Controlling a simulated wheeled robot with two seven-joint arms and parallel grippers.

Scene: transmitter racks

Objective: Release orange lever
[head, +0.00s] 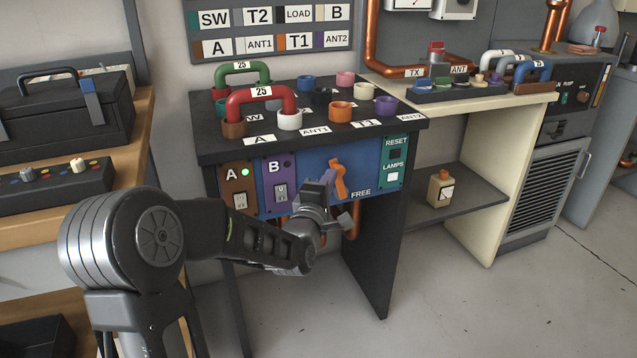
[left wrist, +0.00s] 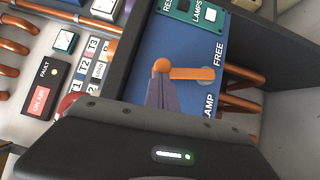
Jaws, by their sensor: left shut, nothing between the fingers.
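The orange lever (head: 341,182) is on the blue front panel (head: 312,166) of the dark cabinet, near the word FREE. In the left wrist view the lever (left wrist: 190,73) shows a round end and a flat bar lying toward FREE; the other label reads LAMP, its start hidden. My left gripper (head: 327,180) is in front of the panel, just left of the lever. In the left wrist view its closed fingers (left wrist: 161,88) reach the lever's round end, with nothing between them; I cannot tell whether they touch it. My right gripper is not in view.
Left of the lever are a brown A switch plate (head: 239,189) and a purple B plate (head: 279,185). A RESET and LAMPS plate (head: 395,161) is on the right. Red and green link handles stand on the cabinet top (head: 350,135). Open floor lies in front.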

